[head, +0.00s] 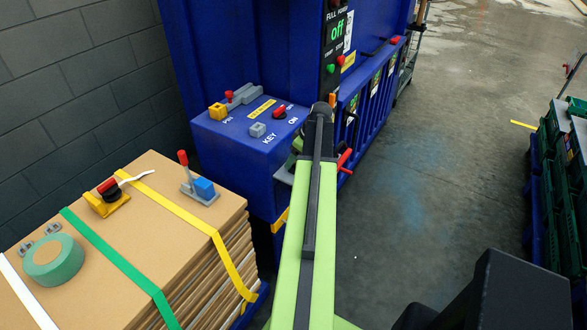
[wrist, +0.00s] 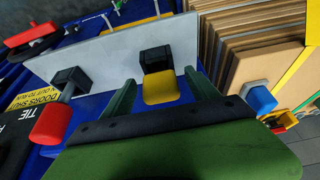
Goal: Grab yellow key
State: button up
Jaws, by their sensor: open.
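A yellow key (wrist: 163,89) on a black mount sticks out from a light grey plate (wrist: 105,60) in the wrist view. My gripper (wrist: 160,79) is open, with one dark green finger on each side of the yellow key. I cannot tell whether either finger touches it. In the head view my gripper (head: 297,146) is beside the right side of the blue box (head: 232,140), partly hidden by my arm. The yellow key on the plate cannot be made out there. A separate yellow block (head: 217,111) sits on top of the box by the PIN label.
A red knob (wrist: 51,123) on a black mount is left of the key. The box top carries a grey block (head: 257,130) and red switch (head: 280,112). A strapped cardboard stack (head: 130,225) stands at left. The floor (head: 420,190) at right is open.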

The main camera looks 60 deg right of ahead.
jog(key=c, duration=1.5)
jog(key=shift+o, duration=0.2)
